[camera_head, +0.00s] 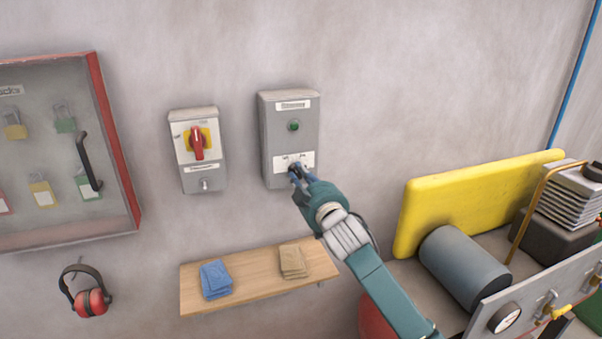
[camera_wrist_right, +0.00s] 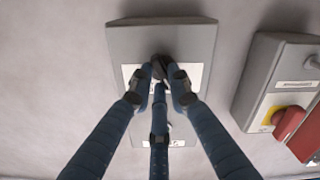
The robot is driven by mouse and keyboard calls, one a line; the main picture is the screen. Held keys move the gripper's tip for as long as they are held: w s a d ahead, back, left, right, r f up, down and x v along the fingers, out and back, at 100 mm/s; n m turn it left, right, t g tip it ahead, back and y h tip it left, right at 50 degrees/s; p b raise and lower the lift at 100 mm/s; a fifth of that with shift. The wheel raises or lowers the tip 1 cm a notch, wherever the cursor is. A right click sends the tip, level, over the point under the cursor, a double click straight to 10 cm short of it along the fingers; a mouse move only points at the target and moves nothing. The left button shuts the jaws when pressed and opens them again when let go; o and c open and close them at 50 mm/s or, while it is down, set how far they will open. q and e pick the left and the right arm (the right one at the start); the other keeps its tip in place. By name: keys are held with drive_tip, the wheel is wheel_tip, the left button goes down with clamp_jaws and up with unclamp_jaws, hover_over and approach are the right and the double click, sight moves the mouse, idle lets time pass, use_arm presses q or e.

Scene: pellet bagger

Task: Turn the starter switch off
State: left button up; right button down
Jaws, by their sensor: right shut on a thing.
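The starter box (camera_head: 290,140) is a grey wall box with a green round lamp or button (camera_head: 294,126) and a white label plate near its bottom. The starter switch, a small dark knob (camera_wrist_right: 160,64), sits on that plate. My right gripper (camera_head: 295,172) is at the plate, with its blue fingers shut around the knob. The right wrist view shows the fingers (camera_wrist_right: 160,80) closing on it from both sides and below. The fingers hide most of the knob, so its setting cannot be read. My left gripper is not in view.
A second grey box with a red rotary handle (camera_head: 197,143) on yellow is to the left. A lock cabinet (camera_head: 105,130) hangs further left. Below are a wooden shelf (camera_head: 250,277) with blue and tan cloths, and red ear defenders (camera_head: 92,301). Machinery with a yellow guard (camera_head: 470,200) stands right.

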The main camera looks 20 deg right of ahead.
drive_tip(key=shift+n, duration=0.4)
drive_tip(key=c, duration=1.6)
unclamp_jaws()
drive_tip(key=shift+c, duration=0.2)
drive_tip(key=s, duration=1.2)
drive_tip(key=shift+d, duration=0.2)
